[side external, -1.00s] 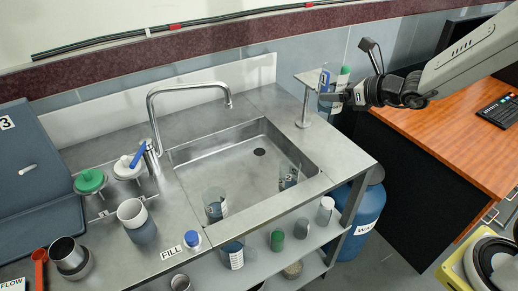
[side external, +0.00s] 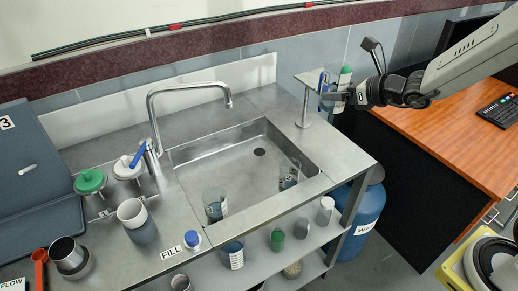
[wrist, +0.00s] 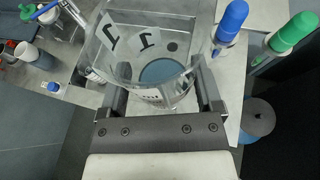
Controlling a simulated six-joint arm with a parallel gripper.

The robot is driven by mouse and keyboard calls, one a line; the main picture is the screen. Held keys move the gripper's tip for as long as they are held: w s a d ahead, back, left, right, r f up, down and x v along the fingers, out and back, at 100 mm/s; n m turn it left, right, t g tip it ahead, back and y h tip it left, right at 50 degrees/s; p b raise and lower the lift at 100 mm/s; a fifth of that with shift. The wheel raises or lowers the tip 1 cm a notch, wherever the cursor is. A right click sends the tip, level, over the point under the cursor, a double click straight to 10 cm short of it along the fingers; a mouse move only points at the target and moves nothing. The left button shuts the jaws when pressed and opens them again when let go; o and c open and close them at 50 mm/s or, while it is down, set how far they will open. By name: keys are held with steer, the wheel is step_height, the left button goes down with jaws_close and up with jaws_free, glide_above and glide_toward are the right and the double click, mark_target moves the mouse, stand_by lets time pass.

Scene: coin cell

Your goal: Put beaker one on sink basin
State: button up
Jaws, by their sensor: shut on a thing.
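My gripper (wrist: 162,92) is shut on a clear glass beaker (wrist: 150,72), with one finger on each side of it. The beaker has white labels with dark marks, one looking like a 1, and fills the upper middle of the wrist view. In the side view my gripper (side external: 340,98) is at the upper right, beyond the counter's right end, and the held beaker is too small to make out clearly. The steel sink basin (side external: 235,172) is to the left of and below it.
A small stand (side external: 303,105) is left of my gripper. A curved faucet (side external: 188,87) rises behind the sink. Glass vessels stand in its front left (side external: 214,207) and right (side external: 289,178); its middle is clear.

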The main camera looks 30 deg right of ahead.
steer(key=shift+d, duration=0.15)
stand_by(0.4)
steer(key=shift+d+f+n+y, duration=0.4)
steer(key=shift+d+n+y, duration=0.05)
steer(key=shift+n+y, duration=0.05)
steer(key=s+d+f+n+g+y, duration=0.3)
steer(key=s+f+n+g, duration=0.1)
steer(key=s, duration=0.2)
steer(key=s+d+f+n+g+y, duration=0.3)
steer(key=s+d+f+n+y, duration=0.1)
steer(key=s+f+n, duration=0.1)
steer(key=shift+s+d+g, duration=0.25)
steer(key=shift+s+g, duration=0.15)
steer(key=shift+s, duration=0.35)
steer(key=shift+y, duration=0.3)
steer(key=shift+w+d+f, duration=0.4)
steer(key=shift+w+f, duration=1.05)
steer(key=shift+w, duration=0.65)
steer(key=shift+w+d+f, duration=0.45)
steer(key=shift+w+f, duration=1)
steer(key=shift+w, duration=0.7)
steer(key=shift+w+d+f, duration=0.4)
steer(key=shift+w+f, duration=1.05)
steer(key=shift+w, duration=0.65)
